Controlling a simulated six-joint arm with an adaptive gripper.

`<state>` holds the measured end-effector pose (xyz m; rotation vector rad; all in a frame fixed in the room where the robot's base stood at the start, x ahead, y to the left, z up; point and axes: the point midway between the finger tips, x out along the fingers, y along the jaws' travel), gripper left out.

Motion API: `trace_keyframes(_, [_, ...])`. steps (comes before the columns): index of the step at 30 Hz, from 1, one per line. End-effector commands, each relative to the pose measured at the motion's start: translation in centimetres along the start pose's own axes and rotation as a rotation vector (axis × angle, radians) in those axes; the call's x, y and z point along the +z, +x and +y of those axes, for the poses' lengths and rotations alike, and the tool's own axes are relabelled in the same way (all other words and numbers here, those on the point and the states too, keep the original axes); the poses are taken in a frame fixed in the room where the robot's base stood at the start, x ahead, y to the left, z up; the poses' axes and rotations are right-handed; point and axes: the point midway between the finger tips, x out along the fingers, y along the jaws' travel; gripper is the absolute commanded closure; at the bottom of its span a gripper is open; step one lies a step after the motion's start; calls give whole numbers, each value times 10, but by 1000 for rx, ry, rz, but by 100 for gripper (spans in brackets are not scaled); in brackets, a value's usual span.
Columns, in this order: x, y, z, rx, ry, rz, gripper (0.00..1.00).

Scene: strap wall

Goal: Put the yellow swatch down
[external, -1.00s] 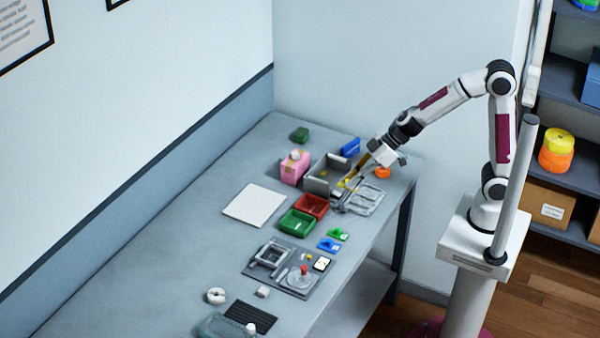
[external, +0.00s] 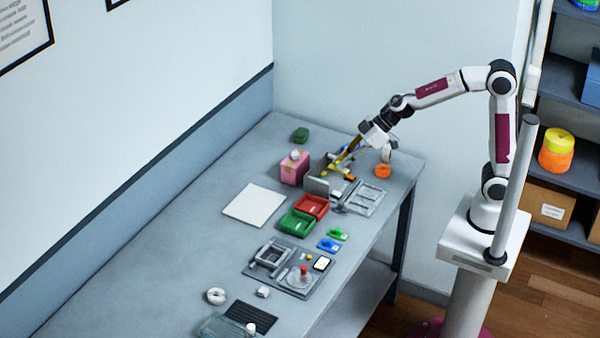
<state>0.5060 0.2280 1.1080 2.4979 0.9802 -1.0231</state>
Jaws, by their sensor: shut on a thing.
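My gripper (external: 347,160) is shut and hangs over the grey open bin (external: 317,187) at the far end of the bench. A narrow yellow strip, which looks like the yellow swatch (external: 343,156), shows at its fingers and slants down to the left. The fingers and the strip overlap at this size, so the exact grip is hard to see. I cannot tell whether the strip touches the bin.
A pink box (external: 294,170) stands left of the bin. Red (external: 312,206) and green (external: 297,223) trays and a clear divided tray (external: 366,198) lie in front. An orange roll (external: 383,171) is to the right. A white sheet (external: 254,205) lies left.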

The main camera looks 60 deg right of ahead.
Motion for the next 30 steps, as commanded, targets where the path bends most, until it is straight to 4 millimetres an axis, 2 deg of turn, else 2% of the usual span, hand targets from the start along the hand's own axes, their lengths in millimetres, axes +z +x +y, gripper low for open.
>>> trace_keyframes(15, [-55,29,87,42,55,19,100])
trace_keyframes(30, [-84,51,184,96,113,24,100])
